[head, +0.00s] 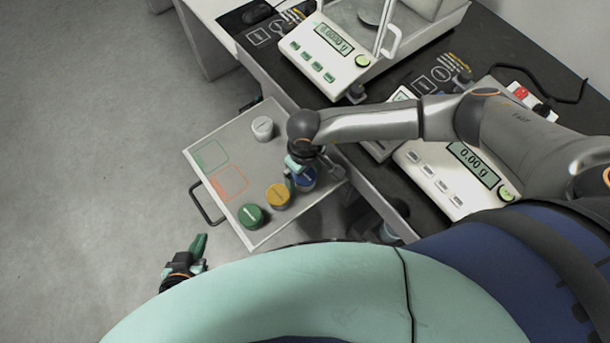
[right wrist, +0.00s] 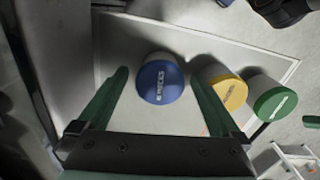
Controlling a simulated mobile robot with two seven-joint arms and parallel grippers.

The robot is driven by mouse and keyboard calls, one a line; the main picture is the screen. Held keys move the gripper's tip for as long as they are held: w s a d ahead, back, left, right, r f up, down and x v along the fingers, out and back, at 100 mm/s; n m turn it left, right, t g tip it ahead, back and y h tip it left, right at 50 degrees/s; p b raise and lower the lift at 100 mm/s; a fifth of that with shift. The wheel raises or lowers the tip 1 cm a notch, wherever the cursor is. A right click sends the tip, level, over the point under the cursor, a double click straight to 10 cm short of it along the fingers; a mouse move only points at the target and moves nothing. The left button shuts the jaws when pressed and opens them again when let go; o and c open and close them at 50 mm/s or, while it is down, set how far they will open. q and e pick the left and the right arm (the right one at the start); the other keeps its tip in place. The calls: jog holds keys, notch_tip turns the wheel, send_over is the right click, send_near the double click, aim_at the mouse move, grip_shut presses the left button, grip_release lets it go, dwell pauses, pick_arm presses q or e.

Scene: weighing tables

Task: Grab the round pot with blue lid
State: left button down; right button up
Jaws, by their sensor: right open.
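The round pot with the blue lid (head: 308,181) stands upright on a white tray-like surface (head: 228,140), partly covered by my right gripper in the head view. In the right wrist view the blue-lidded pot (right wrist: 160,82) appears between the two green fingers of my right gripper (right wrist: 160,73), with visible space on both sides. My right gripper (head: 297,172) is open and just above or beside this pot. My left gripper (head: 197,247) is away from the pots, low on the left over the floor, and its finger gap is not clear.
A yellow-lidded pot (head: 278,195) stands close beside the blue one. A green-lidded pot (head: 251,216) and a white pot (head: 263,128) share the surface. A dark handle (head: 207,205) sits on its left edge. Scales (head: 328,52) stand on the black bench behind.

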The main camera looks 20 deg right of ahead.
jog(key=c, duration=1.5)
